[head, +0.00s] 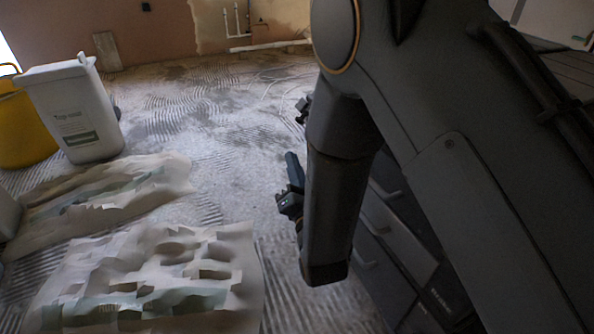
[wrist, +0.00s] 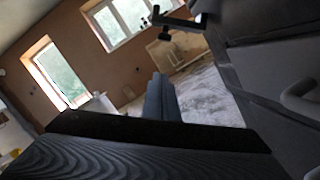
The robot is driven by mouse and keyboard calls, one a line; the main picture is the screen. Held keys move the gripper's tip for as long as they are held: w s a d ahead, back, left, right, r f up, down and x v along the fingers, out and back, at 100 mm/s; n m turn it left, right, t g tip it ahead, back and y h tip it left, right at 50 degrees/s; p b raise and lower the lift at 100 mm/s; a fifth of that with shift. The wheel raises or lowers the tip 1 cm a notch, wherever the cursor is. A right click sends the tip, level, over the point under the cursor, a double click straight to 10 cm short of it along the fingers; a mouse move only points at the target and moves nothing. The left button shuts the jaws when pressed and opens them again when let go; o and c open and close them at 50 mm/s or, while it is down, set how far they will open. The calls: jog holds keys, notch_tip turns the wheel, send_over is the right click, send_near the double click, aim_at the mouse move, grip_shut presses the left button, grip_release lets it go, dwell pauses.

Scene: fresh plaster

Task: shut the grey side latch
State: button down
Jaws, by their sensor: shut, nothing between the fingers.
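The grey side latch appears to be the dark arm (wrist: 180,21) with a small knob, sticking out from the upper edge of the dark drawer cabinet (wrist: 243,55) in the wrist view. A small dark piece (head: 303,110) in the head view, just left of my arm, may be the same part. My gripper (head: 291,156) points up and away in the head view, mostly hidden behind my arm. In the wrist view my gripper (wrist: 160,78) has its fingers together and empty, below and left of the latch and apart from it.
The cabinet's drawers with handles (head: 380,213) stand right of my gripper, partly hidden by my arm. A white tub (head: 75,108), a yellow bucket (head: 22,130) and crumpled sheets (head: 150,275) lie to the left. The combed floor (head: 215,120) between is clear.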

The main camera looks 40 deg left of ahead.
jog(key=w+a+r+b, duration=0.3)
jog(key=w+r+b, duration=0.1)
jog(key=w, duration=0.2)
jog(key=shift+s+a+r, duration=0.15)
dwell(0.5)
